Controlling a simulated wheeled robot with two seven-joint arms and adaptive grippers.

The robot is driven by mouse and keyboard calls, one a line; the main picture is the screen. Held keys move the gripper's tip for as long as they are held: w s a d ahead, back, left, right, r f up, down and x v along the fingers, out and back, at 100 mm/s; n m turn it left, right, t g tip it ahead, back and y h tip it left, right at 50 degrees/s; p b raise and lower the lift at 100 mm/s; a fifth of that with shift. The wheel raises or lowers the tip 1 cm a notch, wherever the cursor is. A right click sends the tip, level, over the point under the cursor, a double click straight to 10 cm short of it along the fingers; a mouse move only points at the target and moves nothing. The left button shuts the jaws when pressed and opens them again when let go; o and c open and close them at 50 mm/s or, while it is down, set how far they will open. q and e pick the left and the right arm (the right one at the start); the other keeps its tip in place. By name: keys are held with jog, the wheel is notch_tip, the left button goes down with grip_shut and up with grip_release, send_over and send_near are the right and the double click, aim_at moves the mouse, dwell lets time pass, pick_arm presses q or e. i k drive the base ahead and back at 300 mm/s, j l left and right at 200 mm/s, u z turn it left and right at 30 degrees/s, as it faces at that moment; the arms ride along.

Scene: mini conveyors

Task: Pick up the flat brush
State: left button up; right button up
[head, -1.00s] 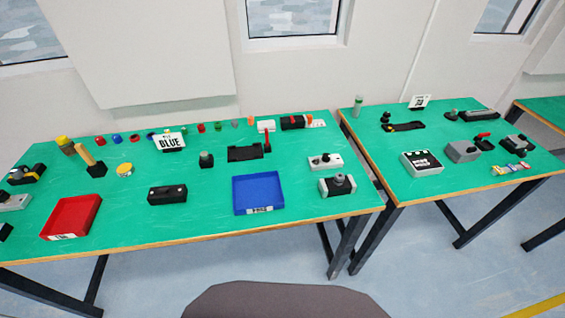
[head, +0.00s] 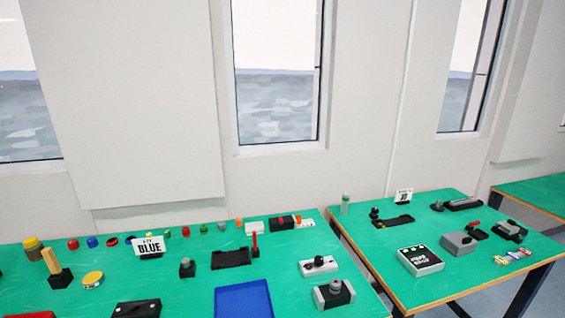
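I cannot make out a flat brush for certain in the head view. A tan upright piece (head: 51,262) stands in a small black block (head: 62,279) at the left of the near green table; it is too small to tell whether it is a brush. Several small coloured bits (head: 513,254) lie at the right side of the second table, also too small to name. Neither of my grippers is in view.
The second table (head: 375,250) holds a white-topped box (head: 420,261) and grey devices. A gap separates the tables.

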aim_at(48, 255)
jog(key=u, duration=1.7)
